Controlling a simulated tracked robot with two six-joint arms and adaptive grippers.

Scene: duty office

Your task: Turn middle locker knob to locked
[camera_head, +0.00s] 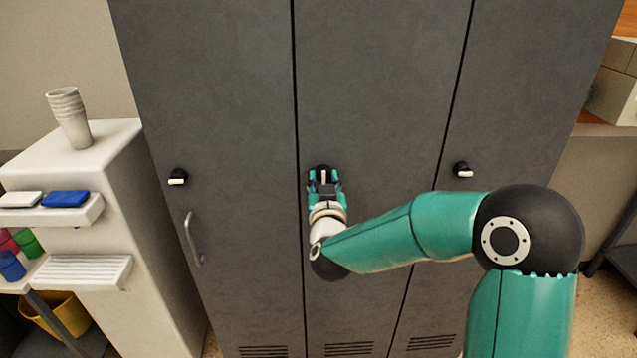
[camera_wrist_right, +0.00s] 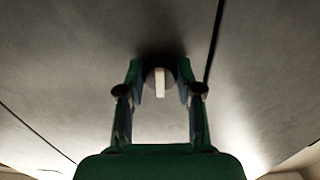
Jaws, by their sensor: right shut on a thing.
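The middle locker door (camera_head: 375,90) is a tall dark grey panel. Its knob (camera_head: 323,168) is dark with a white bar, partly hidden by my right gripper in the head view. In the right wrist view, the knob (camera_wrist_right: 160,82) sits between the two fingers, its white bar upright in the picture. My right gripper (camera_head: 325,178) is shut on this knob, with one finger at each side; it also shows in the right wrist view (camera_wrist_right: 160,90). My left gripper is in neither view.
The left locker knob (camera_head: 178,178) and right locker knob (camera_head: 462,170) have white bars lying roughly sideways. A handle (camera_head: 192,240) is on the left door. A white dispenser (camera_head: 120,170) with stacked cups (camera_head: 69,117) stands at the left.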

